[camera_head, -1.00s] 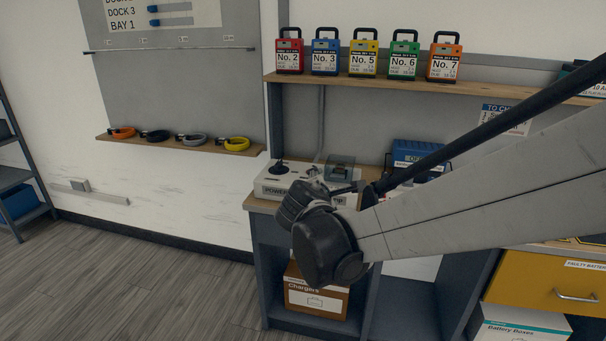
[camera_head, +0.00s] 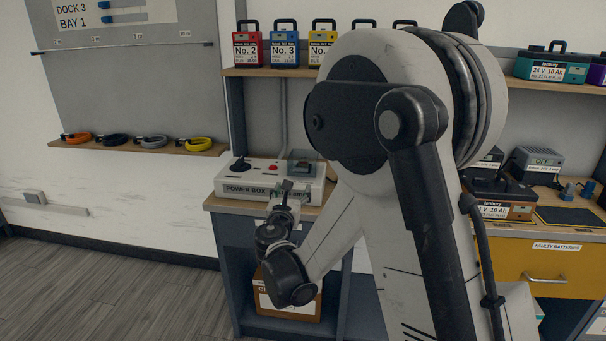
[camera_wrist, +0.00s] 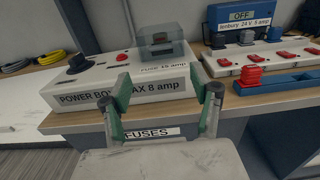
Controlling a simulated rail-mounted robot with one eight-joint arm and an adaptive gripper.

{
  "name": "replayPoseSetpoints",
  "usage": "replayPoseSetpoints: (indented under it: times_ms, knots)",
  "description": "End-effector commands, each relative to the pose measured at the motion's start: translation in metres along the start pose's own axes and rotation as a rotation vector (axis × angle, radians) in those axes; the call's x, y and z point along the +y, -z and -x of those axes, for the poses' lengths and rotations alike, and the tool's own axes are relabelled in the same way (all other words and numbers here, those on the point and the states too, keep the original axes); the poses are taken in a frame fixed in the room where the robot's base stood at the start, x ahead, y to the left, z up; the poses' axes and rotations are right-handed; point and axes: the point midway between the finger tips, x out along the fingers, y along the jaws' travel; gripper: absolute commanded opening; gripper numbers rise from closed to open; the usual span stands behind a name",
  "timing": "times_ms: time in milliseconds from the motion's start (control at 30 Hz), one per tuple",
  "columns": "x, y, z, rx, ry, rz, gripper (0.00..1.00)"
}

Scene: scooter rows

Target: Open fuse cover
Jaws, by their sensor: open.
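The power box (camera_head: 250,190) is a white box on the bench, with a black knob and a red button on top; it also shows in the wrist view (camera_wrist: 90,88). The fuse cover (camera_wrist: 165,48) is a clear grey lid at the right of the box top, apparently closed over a fuse; in the head view (camera_head: 303,165) it sits just left of my arm. My gripper (camera_wrist: 165,85) is open and empty, its green-padded fingers apart in front of the box's front edge, below the cover. In the head view my gripper (camera_head: 285,190) is small and partly hidden.
A blue charger marked OFF (camera_wrist: 240,25) and a white strip with red switches (camera_wrist: 265,62) stand right of the power box. Batteries line the shelf (camera_head: 265,72) above. Coloured cable rings (camera_head: 195,144) lie on a ledge to the left. A FUSES label marks the bench front.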

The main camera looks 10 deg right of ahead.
Motion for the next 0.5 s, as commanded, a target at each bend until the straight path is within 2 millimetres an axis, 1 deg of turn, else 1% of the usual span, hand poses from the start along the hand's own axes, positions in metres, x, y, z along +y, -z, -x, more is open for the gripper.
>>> replayPoseSetpoints:
  times_ms: [33,300,500]
  knots:
    - [-0.001,0.001,-0.009,0.0,0.002,-0.001,0.59]
    - [-0.001,0.002,-0.059,0.001,0.003,-0.003,0.59]
    - [-0.001,0.001,-0.094,0.001,0.002,-0.003,0.59]
